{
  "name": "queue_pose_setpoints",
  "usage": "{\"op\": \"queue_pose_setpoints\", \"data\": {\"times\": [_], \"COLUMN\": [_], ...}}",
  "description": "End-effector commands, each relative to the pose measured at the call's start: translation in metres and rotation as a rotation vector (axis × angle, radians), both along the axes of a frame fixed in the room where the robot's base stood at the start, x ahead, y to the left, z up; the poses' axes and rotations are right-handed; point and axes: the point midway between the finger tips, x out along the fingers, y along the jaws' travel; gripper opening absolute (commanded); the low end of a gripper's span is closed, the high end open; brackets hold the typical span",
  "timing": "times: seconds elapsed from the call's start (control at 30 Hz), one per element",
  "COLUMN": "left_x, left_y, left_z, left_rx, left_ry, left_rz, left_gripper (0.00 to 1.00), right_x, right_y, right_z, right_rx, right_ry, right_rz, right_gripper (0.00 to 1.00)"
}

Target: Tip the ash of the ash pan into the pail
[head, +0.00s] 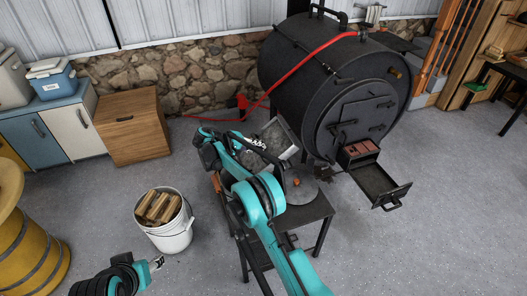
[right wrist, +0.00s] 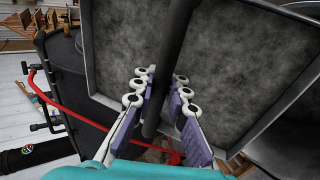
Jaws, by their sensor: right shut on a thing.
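The ash pan (head: 283,133) is a grey, light-rimmed pan held up in front of the stove, tilted so that part of its grey inside shows. In the right wrist view its speckled grey inside (right wrist: 225,65) fills the upper right. My right gripper (head: 257,144) is shut on a dark bar-like handle (right wrist: 176,60), with the purple finger pads on either side of it. My left gripper (head: 156,263) is low at the left, apart from everything; its jaws are too small to read. I cannot make out an ash pail for certain; my right arm hides part of the area below the pan.
The black barrel stove (head: 315,75) has a dark tray (head: 376,180) sticking out at its front. A small dark table (head: 312,212) stands under my right arm, bearing a round grey piece. A white bucket (head: 172,240) holds firewood. A red hose (head: 300,70) crosses the stove.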

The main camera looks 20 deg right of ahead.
Motion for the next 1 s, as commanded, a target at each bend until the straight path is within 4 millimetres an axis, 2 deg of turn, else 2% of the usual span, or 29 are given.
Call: {"op": "queue_pose_setpoints", "data": {"times": [0.5,1.0], "left_x": [0.0,0.0], "left_y": [0.0,0.0], "left_z": [-0.031,-0.034], "left_rx": [0.0,0.0], "left_ry": [0.0,0.0], "left_rz": [0.0,0.0], "left_gripper": [0.5,0.5], "right_x": [0.0,-0.001], "right_y": [0.03,0.036], "right_z": [0.016,0.021], "right_rx": [-0.277,-0.326], "right_ry": [-0.006,-0.007], "right_rz": [0.001,-0.001], "right_gripper": [0.0,0.0]}}
